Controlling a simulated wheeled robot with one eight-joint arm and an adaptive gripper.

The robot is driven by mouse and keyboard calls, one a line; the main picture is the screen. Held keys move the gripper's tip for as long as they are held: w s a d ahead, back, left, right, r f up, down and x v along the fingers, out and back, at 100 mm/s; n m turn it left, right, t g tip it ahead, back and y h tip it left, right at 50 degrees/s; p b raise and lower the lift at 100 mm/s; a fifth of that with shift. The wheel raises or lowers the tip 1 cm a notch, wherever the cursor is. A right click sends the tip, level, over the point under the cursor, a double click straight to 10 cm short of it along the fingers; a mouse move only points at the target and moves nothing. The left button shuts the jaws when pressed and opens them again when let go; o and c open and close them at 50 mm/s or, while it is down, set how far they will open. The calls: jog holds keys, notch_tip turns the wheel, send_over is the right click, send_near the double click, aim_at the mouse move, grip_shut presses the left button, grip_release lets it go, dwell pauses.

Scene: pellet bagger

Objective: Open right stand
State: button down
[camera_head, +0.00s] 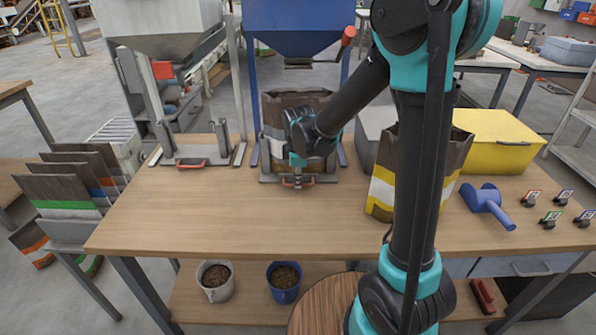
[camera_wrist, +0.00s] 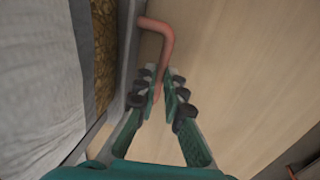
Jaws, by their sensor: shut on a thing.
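The right stand (camera_head: 254,160) stands under a blue hopper (camera_head: 300,20) near the back edge of the table. A brown paper bag (camera_head: 285,103) is upright in it. My gripper (camera_head: 297,178) is at the front of this stand, partly hidden by my arm. It is shut on the stand's red handle (camera_head: 308,181). In the wrist view the bent handle (camera_wrist: 165,38) runs down between my fingertips (camera_wrist: 160,92). The left stand (camera_head: 215,158), under a grey hopper (camera_head: 165,25), has its own red handle (camera_head: 191,164) and no bag.
A filled brown, yellow and white bag (camera_head: 382,190) stands right of my gripper, partly behind my arm. A yellow box (camera_head: 500,140), a blue scoop (camera_head: 487,200) and several small tagged items are farther right. The table's (camera_head: 200,220) front left is clear.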

jog(key=s, duration=1.3)
jog(key=shift+s, duration=0.2)
jog(key=c, duration=1.6)
grip_release()
notch_tip(320, 180, up, 12)
jog(key=s, duration=0.2)
jog(key=shift+d+f, duration=0.1)
jog(key=shift+f, duration=0.05)
